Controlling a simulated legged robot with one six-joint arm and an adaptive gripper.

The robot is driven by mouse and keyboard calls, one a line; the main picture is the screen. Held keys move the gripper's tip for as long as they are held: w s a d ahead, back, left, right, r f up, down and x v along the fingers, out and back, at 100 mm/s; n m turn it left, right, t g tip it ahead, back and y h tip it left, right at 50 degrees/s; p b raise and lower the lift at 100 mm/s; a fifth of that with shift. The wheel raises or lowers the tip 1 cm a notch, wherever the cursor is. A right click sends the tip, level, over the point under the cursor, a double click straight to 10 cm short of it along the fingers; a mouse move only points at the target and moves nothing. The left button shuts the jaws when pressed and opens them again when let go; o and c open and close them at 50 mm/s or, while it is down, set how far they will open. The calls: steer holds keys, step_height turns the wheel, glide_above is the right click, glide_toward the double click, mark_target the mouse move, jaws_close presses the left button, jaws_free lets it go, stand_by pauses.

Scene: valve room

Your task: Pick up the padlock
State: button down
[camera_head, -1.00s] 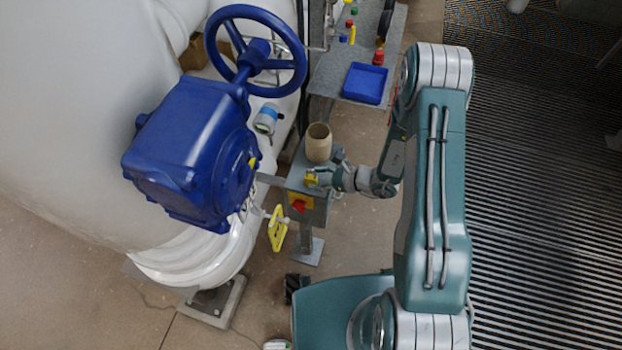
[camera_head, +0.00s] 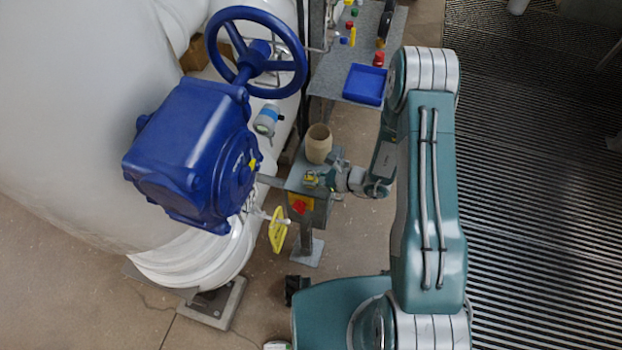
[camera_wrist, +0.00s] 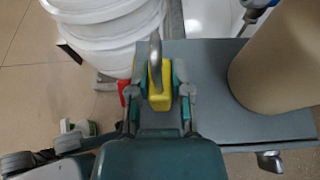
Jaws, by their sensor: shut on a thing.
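The padlock has a yellow body (camera_wrist: 159,86) and a grey metal shackle. In the wrist view it sits between the two fingers of my gripper (camera_wrist: 159,95), shackle pointing away from the palm. My gripper is shut on its body. In the head view my gripper (camera_head: 322,179) is at the top of the grey post box, and the padlock (camera_head: 311,178) shows small and partly hidden at the fingertips. I cannot tell whether the padlock touches the box top.
A tan cylindrical container (camera_head: 318,144) stands on the grey box, close to my gripper; it also shows in the wrist view (camera_wrist: 285,60). A red knob on a yellow plate (camera_head: 299,204) is on the box front. A yellow handwheel (camera_head: 278,229), blue valve (camera_head: 195,150) and blue tray (camera_head: 364,84) are nearby.

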step_height(320, 180, up, 10)
stand_by(0.6)
steer(key=shift+f, duration=0.1)
